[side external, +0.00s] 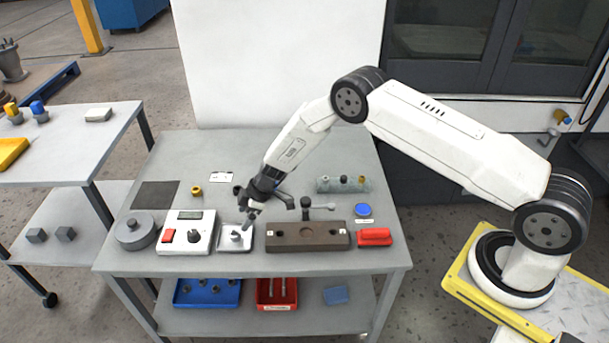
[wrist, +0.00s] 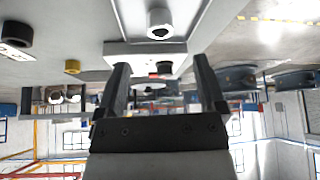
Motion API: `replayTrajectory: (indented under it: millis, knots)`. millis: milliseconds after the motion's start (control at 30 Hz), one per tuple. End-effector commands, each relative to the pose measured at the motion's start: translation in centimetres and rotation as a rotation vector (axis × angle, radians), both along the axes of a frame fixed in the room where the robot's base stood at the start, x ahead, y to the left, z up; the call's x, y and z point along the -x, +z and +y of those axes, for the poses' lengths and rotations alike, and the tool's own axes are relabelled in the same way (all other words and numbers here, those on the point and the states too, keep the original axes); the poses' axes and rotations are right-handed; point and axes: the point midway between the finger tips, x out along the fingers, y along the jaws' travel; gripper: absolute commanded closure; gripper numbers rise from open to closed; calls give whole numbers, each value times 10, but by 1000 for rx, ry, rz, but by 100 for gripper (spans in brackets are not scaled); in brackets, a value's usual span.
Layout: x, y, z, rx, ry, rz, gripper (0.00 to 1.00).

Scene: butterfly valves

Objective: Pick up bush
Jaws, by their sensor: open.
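A short grey metal bush-like piece (side external: 236,234) stands on a small silver tray (side external: 223,246) near the table's front. In the wrist view, a pale bush-like cylinder with a dark bore (wrist: 160,24) appears at the top, beyond the fingertips. A yellow ring-shaped bush (side external: 197,190) stands apart, further back on the table; it also shows in the wrist view (wrist: 72,66). I cannot tell which one the task means. My gripper (side external: 268,213) is open above and right of the tray, tilted. In the wrist view its fingers (wrist: 161,62) are apart with nothing held between them.
A white box with a red button (side external: 186,233) stands left of the tray, with a grey round piece (side external: 135,232) beyond. A brown block (side external: 307,237) and a red item (side external: 375,237) are on the right. A dark mat (side external: 156,195) lies at back left.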

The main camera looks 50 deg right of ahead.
Motion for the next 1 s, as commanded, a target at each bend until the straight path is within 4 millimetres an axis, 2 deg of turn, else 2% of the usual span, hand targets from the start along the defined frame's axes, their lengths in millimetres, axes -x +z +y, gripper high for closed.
replayTrajectory:
  millis: [200,633,1000]
  knots:
    - [-4,-13,6,1,0,1,11]
    - [-6,-20,10,1,0,1,11]
    - [-14,-47,23,0,0,1,11]
